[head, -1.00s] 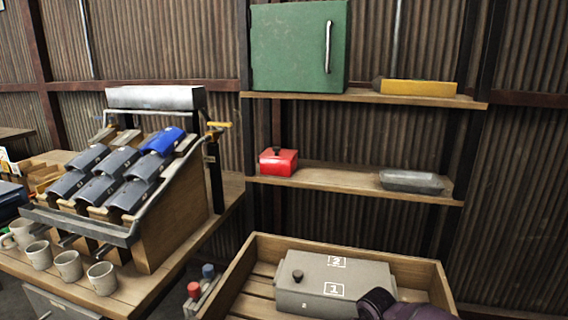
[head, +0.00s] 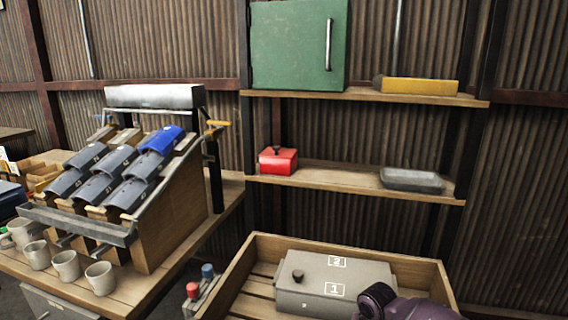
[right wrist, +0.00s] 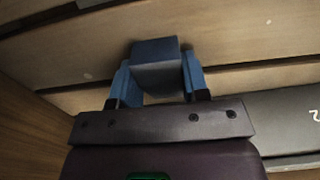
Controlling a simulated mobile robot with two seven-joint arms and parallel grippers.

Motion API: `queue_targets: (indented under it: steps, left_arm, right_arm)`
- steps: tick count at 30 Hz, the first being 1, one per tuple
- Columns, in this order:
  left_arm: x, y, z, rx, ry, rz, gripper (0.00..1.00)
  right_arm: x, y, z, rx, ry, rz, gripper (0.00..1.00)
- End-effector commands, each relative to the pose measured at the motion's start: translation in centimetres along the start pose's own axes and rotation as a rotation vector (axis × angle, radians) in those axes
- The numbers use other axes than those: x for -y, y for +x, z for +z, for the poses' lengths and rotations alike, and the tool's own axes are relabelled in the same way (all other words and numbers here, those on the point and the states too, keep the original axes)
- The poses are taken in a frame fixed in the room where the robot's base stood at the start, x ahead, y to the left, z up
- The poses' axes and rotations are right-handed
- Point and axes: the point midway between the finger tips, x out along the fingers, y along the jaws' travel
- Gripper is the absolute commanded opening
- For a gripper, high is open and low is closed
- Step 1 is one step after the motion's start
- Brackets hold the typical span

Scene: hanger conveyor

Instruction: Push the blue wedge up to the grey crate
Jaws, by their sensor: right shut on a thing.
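The grey crate (head: 325,285), a closed grey box with a black knob and labels 1 and 2, lies in a wooden tray (head: 262,241) in the head view. Its edge shows at the right of the right wrist view (right wrist: 290,125). My right gripper (right wrist: 157,72) has blue fingers and is shut on a dark blue block, which appears to be the blue wedge (right wrist: 155,66), above or on the wooden slats. The wedge is left of the crate in that view, apart from it. In the head view my purple right arm hides the wedge. My left gripper is not in view.
A rack of grey and blue pieces (head: 120,170) and several mugs (head: 66,264) stand on the left bench. Shelves behind hold a red box (head: 278,162), a grey tray (head: 411,180), a yellow block (head: 417,86) and a green cabinet (head: 298,45). The tray walls bound the space around the crate.

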Motion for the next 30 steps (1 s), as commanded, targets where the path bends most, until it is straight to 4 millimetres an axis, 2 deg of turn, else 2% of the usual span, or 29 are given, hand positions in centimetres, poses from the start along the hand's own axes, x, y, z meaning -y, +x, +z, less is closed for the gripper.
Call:
queue_targets:
  steps: [24,25,30]
  left_arm:
    - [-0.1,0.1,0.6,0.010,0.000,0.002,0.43]
    - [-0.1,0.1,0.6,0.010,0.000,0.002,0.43]
    - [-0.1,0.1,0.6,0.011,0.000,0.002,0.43]
  right_arm:
    - [0.0,0.0,-1.3,0.001,0.000,0.000,0.22]
    - [0.0,0.0,-1.3,0.001,0.000,0.000,0.43]
    - [0.0,0.0,-1.3,0.001,0.000,0.000,0.69]
